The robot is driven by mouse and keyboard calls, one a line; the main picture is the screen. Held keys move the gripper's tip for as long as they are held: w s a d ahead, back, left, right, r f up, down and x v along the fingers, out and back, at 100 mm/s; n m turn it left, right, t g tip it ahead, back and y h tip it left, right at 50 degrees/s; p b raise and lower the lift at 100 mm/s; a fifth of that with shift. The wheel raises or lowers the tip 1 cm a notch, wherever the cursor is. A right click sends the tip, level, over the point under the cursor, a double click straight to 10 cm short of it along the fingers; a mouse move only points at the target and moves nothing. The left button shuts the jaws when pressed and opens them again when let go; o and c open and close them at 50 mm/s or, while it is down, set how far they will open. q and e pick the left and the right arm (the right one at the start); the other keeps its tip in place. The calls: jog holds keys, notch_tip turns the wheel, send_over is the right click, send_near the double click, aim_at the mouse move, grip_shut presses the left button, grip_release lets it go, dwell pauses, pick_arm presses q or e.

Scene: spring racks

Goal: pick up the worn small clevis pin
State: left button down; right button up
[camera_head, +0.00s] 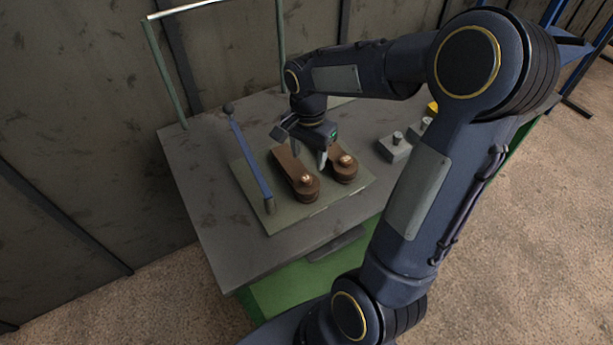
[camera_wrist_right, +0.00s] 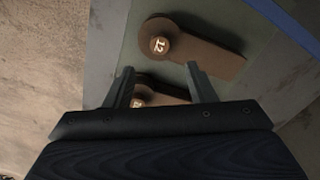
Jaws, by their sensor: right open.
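Two brown links, each with a round end and a copper pin head, lie on a flat green-grey plate (camera_head: 262,215). The left link's pin (camera_head: 306,179) is marked "12" in the right wrist view (camera_wrist_right: 159,46). The right link's pin (camera_head: 345,160) shows in the wrist view (camera_wrist_right: 138,101), low between my fingers and partly hidden, its mark unreadable. I cannot tell which pin is the worn small one. My right gripper (camera_head: 309,156) is open and empty above the links, nearer the right one; its fingers also show in the wrist view (camera_wrist_right: 160,70). My left gripper is out of view.
A blue lever with a dark knob (camera_head: 250,153) stands left of the links. Grey blocks with upright pins (camera_head: 395,147) stand on the grey bench (camera_head: 205,190) to the right, near my arm. A green post frame (camera_head: 165,75) rises behind.

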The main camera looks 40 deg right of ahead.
aim_at(306, 177)
jog(key=f, duration=0.4)
jog(key=f+p, duration=0.1)
jog(key=f, duration=0.1)
jog(key=shift+s+a+f, duration=0.1)
jog(key=shift+a+f, duration=0.3)
grip_shut()
